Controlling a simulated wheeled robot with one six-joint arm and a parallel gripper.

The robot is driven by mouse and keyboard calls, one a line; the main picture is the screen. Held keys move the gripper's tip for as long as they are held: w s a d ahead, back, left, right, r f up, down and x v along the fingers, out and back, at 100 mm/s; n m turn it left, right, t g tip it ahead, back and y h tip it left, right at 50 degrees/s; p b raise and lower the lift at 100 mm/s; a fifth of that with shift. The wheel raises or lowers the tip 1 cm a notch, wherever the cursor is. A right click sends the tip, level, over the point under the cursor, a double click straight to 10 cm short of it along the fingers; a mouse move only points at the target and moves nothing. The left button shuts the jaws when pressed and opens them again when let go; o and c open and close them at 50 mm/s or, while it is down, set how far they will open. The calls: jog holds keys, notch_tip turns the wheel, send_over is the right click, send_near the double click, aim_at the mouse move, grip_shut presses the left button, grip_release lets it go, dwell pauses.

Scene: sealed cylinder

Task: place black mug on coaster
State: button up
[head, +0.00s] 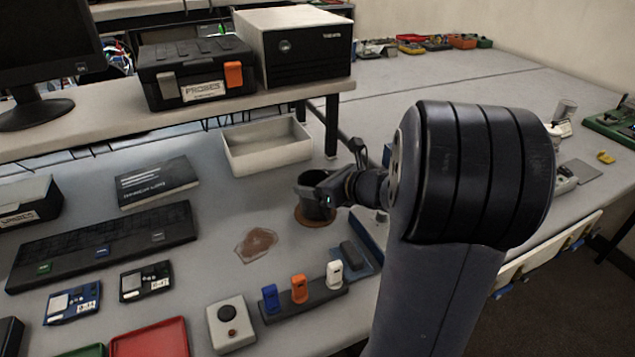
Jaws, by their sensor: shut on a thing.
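The black mug (313,209) is upright near the middle of the head view, beneath a white open box. My gripper (326,189) reaches in from the right and is shut on the mug, near its rim. A round brown coaster (315,222) shows directly under the mug, its edge visible around the mug's base. The mug looks to be over the coaster, but I cannot tell whether its base touches it. My gripper and wrist hide part of the mug's right side.
An irregular brown patch (256,244) lies on the table left of the coaster. A rack with blue, orange and white pieces (305,300) stands in front. A white open box (266,146) is behind. A keyboard-like black tray (102,247) lies left.

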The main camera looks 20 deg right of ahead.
jog(key=shift+f, duration=0.15)
jog(key=o, duration=1.5)
jog(key=shift+o, duration=0.2)
jog(key=shift+s+r, duration=0.1)
jog(key=shift+r, duration=0.2)
jog(key=v, duration=1.1)
jog(key=shift+s+d+p, duration=0.2)
jog(key=shift+s+p, duration=0.1)
jog(key=shift+p, duration=0.05)
